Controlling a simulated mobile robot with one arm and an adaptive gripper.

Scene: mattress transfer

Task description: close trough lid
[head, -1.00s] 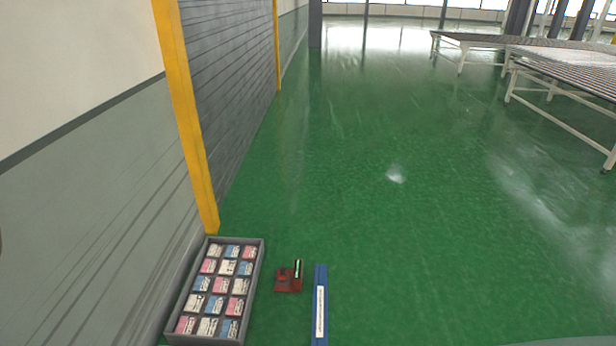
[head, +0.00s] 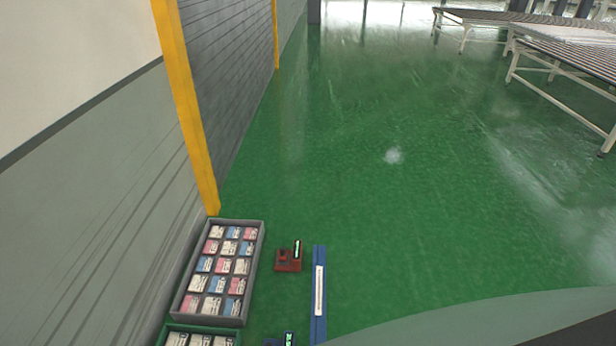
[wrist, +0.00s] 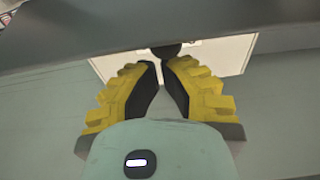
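No trough or lid can be made out with certainty in either view. My gripper (wrist: 162,63) shows in the wrist view, with yellow ribbed fingers and dark inner pads. Its fingertips lean close together with a narrow gap. A small dark rounded piece (wrist: 166,50) shows at the tips, below a dark band (wrist: 80,45) that crosses the top of the view. I cannot tell whether the fingers touch or hold it. A pale panel (wrist: 222,52) lies behind the tips. My gripper is outside the head view.
A grey divided bin (head: 248,290) of small packets stands by the left wall, with a green-rimmed bin (head: 180,328) nearer. A red device (head: 288,260) and a blue bar (head: 319,253) lie to the right. Roller tables (head: 560,50) stand far right. The green floor between is clear.

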